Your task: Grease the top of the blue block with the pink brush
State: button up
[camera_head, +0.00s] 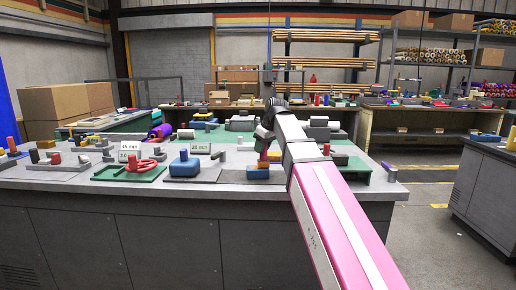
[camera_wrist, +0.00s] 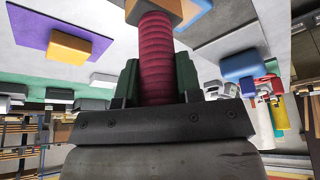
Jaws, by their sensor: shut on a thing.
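My gripper (camera_head: 264,143) is over the grey bench, shut on the ribbed dark pink handle of the brush (camera_head: 263,155). In the wrist view the handle (camera_wrist: 157,60) stands between the green fingers of my gripper (camera_wrist: 157,84), with an orange-yellow head (camera_wrist: 172,8) at its far end. A small blue block (camera_head: 256,174) lies right under the brush head; a blue thing (camera_wrist: 196,14) also shows beside the head in the wrist view. I cannot tell whether head and block touch. A larger blue block (camera_head: 185,167) stands on a grey plate to the left.
A green tray (camera_head: 112,173) with red rings and small label signs (camera_head: 201,147) stand left on the bench (camera_head: 60,182). Several small blocks crowd around the brush. The bench's front edge is clear.

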dwell(0.4)
jog(key=shift+s+a+f, duration=0.1)
jog(key=shift+s+a, duration=0.05)
jog(key=shift+a, duration=1.05)
jog(key=shift+s+a, duration=0.15)
jog(key=shift+a, duration=1.05)
jog(key=shift+d, duration=0.1)
jog(key=shift+w+d, duration=0.15)
jog(key=shift+d, duration=1.05)
jog(key=shift+w+d, duration=0.15)
jog(key=shift+d, duration=1.05)
jog(key=shift+r, duration=0.2)
jog(key=shift+r, duration=0.7)
